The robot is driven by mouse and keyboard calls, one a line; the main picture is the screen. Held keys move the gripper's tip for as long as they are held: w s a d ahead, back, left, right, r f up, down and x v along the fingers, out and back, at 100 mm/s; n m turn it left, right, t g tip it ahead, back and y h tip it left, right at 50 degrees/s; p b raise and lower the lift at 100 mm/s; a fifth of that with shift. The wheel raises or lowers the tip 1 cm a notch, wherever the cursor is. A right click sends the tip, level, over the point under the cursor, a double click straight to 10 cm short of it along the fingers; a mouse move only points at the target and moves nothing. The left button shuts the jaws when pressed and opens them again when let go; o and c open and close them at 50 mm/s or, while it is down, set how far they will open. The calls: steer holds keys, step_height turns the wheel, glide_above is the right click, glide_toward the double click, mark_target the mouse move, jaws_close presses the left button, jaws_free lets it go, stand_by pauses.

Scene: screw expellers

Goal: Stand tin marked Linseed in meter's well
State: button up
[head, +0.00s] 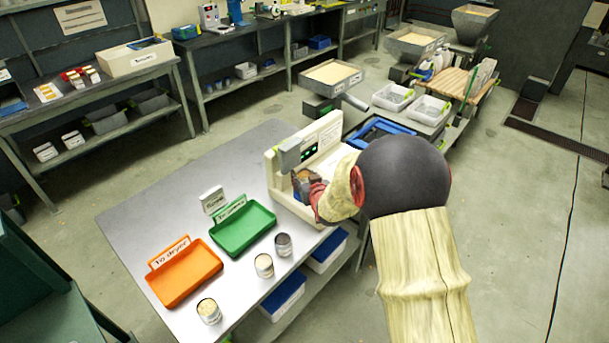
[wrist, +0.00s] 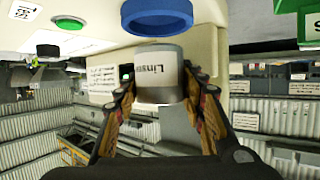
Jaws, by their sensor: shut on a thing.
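The tin marked Linseed (wrist: 158,72) is grey metal with a white label. My gripper (wrist: 158,88) is shut on its sides in the wrist view, which looks upside down. A blue ring (wrist: 157,14), which looks like the meter's well, lies just beyond the tin's end. A narrow gap shows between them in that picture. In the head view the cream meter (head: 322,140) stands at the table's right side, with a grey head and a dark display. My gripper (head: 308,187) is in front of it there. The well and most of the held tin are hidden.
Three open tins, one of them (head: 264,265), stand along the table's front edge. An orange tray (head: 186,275) and a green tray (head: 243,228) lie to their left, with a small white sign (head: 213,200). The table's back left is clear.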

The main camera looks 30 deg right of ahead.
steer(key=shift+f+b, duration=0.55)
steer(key=shift+f, duration=0.75)
steer(key=shift+b, duration=0.35)
stand_by(0.4)
steer(key=shift+f+b, duration=0.5)
steer(key=shift+f, duration=0.05)
stand_by(0.3)
steer(key=o, duration=0.9)
steer(key=shift+p+v, duration=1.8)
steer(key=shift+v, duration=3.7)
